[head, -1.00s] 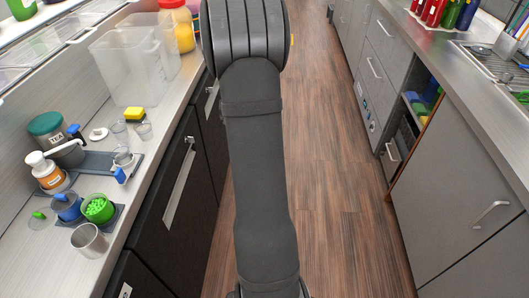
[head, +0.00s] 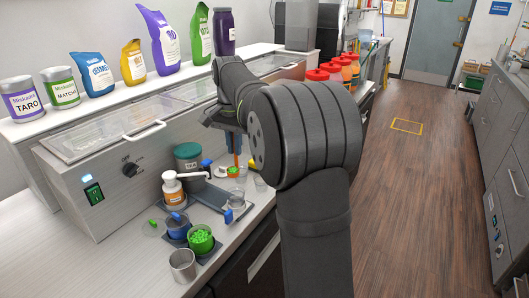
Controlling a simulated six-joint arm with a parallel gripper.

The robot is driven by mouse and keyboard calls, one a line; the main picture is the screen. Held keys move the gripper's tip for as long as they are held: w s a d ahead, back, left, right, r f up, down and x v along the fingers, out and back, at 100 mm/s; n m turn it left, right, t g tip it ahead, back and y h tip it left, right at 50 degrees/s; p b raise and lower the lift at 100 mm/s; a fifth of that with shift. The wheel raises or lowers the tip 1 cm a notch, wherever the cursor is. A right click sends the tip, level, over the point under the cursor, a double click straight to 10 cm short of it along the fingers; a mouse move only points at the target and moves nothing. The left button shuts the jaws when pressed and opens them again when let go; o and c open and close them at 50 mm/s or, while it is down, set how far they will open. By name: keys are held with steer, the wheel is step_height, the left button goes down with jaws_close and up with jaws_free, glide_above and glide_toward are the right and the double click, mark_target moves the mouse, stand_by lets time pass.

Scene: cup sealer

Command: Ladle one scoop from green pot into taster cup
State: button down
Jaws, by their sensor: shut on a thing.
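My gripper (head: 234,143) is above the back of the left counter, shut on an orange upright handle (head: 237,159), apparently the ladle's. At its lower end is a small bowl with green bits (head: 233,171). The green pot (head: 201,240), full of green balls, stands at the front of the dark tray, well in front of my gripper. Small clear cups stand near the ladle, one at the tray's right side (head: 236,197) and one farther right (head: 260,184). I cannot tell which is the taster cup, or whether the ladle touches anything.
A blue pot (head: 177,226) stands left of the green pot, and a metal cup (head: 183,265) in front. A white pump bottle (head: 173,188) and a green-lidded tea can (head: 188,157) stand behind. The sealer (head: 140,160) borders the counter. My arm hides part of the right side.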

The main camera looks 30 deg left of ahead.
steer(key=shift+s+a+r, duration=0.1)
steer(key=shift+s+a, duration=0.25)
steer(key=shift+s, duration=0.15)
step_height(320, 180, down, 2)
steer(key=shift+f, duration=0.25)
steer(key=shift+s+d+r+y, duration=0.15)
steer(key=shift+d+r+y, duration=0.05)
steer(key=shift+d+y, duration=0.6)
steer(key=shift+d+t+y, duration=0.3)
steer(key=shift+d+y, duration=0.15)
steer(key=shift+y, duration=0.45)
steer(key=s+d+f+t+y, duration=0.1)
steer(key=d+f+y, duration=0.5)
steer(key=y, duration=0.6)
steer(key=shift+s+d+t+y, duration=0.25)
steer(key=shift+d+t+y, duration=0.05)
steer(key=shift+t, duration=0.5)
